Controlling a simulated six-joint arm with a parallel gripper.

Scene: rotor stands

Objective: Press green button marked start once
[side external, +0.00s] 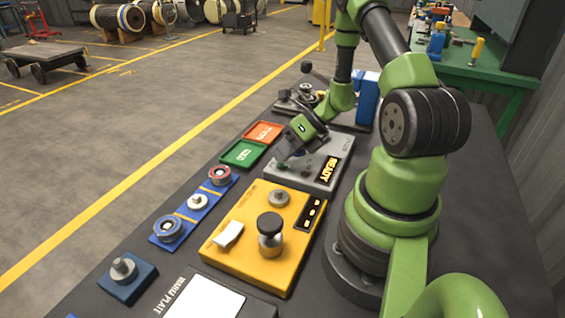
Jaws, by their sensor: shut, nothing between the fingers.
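A grey control box (325,150) stands on the dark bench, left of my arm's base, with a lit display reading READY (328,170). A small dark green button (283,166) shows on its top near the front left. Any start marking is too small to read. My gripper (284,156) is shut and empty, tilted down over the left part of the grey box, with its tips close above the green button. I cannot tell whether they touch it. My gripper hides part of the box top.
A green tray (243,154) and an orange-red tray (263,132) lie left of the box. A yellow unit (250,240) with a dark-capped jar (270,236) stands in front. A blue strip (194,213) holds several round parts. A blue block (367,98) stands behind.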

